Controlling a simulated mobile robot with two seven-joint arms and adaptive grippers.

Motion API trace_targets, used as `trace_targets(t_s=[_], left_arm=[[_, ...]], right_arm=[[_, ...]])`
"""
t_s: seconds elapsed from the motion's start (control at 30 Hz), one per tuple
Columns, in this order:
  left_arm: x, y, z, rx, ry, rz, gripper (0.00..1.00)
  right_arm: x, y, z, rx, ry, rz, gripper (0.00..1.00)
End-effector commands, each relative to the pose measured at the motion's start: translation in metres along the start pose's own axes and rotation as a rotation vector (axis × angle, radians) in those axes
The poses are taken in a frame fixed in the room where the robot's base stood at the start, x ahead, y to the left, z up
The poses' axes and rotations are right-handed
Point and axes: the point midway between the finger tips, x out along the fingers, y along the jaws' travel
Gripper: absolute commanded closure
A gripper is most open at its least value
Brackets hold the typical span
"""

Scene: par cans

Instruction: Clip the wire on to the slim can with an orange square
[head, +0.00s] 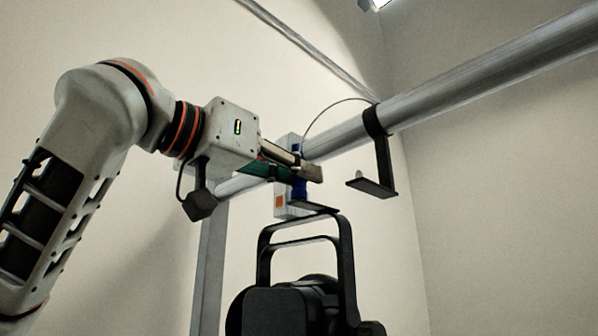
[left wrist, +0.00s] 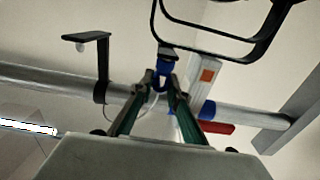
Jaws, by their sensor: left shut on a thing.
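A black can (head: 297,308) hangs below the pipe by its black yoke (head: 262,245); the yoke also shows in the left wrist view (left wrist: 225,50). A pale block with an orange square (head: 280,201) is just above the yoke, and its square faces the left wrist camera (left wrist: 208,75). A thin wire (head: 322,112) arcs from a black hook on the pipe toward my left gripper (head: 312,172). My left gripper is shut on a blue clip (left wrist: 162,72), close beside the pale block and above the yoke. The wire's join to the clip is hidden. My right gripper is out of view.
A grey pipe (head: 480,75) crosses the upper right. A black hook with a flat plate (head: 371,187) hangs from it, right of the gripper. A grey post (head: 208,270) stands at the left. A red part (left wrist: 218,128) lies by the pipe. Space right of the can is free.

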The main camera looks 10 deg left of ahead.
Motion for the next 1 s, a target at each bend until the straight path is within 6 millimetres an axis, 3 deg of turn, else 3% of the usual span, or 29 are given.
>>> trace_targets(t_s=[0.2,0.23,0.3,0.73,1.0], left_arm=[[0.000,0.000,0.000,0.000,-0.001,0.000,1.00],[0.000,0.000,0.000,0.000,-0.001,0.000,0.79],[0.000,0.000,0.000,0.000,-0.001,0.000,0.65],[-0.006,0.000,-0.001,0.001,0.001,-0.001,0.65],[-0.053,-0.001,-0.002,0.002,0.004,-0.003,0.65]], right_arm=[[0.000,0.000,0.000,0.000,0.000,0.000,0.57],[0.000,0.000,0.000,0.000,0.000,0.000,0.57],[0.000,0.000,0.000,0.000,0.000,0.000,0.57],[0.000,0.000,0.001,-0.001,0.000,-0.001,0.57],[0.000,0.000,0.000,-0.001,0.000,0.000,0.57]])
